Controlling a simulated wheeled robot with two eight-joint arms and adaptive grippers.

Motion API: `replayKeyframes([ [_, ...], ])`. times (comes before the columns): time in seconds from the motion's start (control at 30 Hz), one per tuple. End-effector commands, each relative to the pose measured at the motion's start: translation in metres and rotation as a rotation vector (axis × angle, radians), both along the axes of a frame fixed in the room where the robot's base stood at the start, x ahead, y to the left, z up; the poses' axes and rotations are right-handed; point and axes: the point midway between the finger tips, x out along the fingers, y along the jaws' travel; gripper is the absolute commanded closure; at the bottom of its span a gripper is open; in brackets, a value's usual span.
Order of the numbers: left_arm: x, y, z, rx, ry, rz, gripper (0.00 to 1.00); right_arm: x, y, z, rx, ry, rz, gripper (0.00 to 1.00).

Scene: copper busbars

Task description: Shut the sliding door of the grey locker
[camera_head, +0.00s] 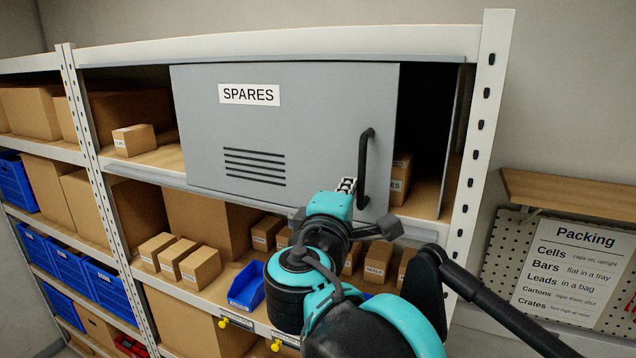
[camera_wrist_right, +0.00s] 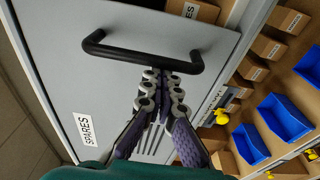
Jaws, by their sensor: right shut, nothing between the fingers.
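The grey locker's sliding door (camera_head: 290,130) carries a SPARES label and vent slots. It stands toward the left, and a dark opening (camera_head: 425,110) shows at its right. The black upright handle (camera_head: 366,165) is near the door's right edge; it also shows in the right wrist view (camera_wrist_right: 140,54). My right gripper (camera_head: 346,186) is shut and empty, just left of the handle's lower part. In the wrist view its fingertips (camera_wrist_right: 162,78) are close against the handle bar; whether they touch is unclear. My left gripper is not in view.
A white shelf upright (camera_head: 482,130) stands right of the opening. A small carton (camera_head: 400,178) sits inside the locker. Cartons (camera_head: 200,268) and a blue bin (camera_head: 246,287) fill the shelf below. A wooden ledge (camera_head: 570,195) and Packing sign (camera_head: 571,268) are at right.

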Motion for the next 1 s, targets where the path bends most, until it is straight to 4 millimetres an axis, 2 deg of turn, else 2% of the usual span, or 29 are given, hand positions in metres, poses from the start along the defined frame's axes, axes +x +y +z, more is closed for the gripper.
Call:
replayKeyframes([
  [0.03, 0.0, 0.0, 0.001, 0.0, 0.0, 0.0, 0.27, -0.006, -0.017, 0.001, 0.0, 0.0, -0.005, 1.0],
  [0.2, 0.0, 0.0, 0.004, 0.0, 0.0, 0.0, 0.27, -0.02, -0.056, 0.0, 0.0, 0.0, -0.005, 1.0],
  [0.4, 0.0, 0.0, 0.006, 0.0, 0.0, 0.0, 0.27, -0.031, -0.086, 0.0, 0.0, 0.0, -0.003, 1.0],
  [0.63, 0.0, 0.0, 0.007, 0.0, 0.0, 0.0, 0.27, -0.036, -0.099, 0.0, 0.0, 0.0, -0.003, 1.0],
  [1.0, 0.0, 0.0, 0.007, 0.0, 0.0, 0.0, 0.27, -0.036, -0.1, 0.0, 0.0, 0.0, -0.004, 1.0],
])
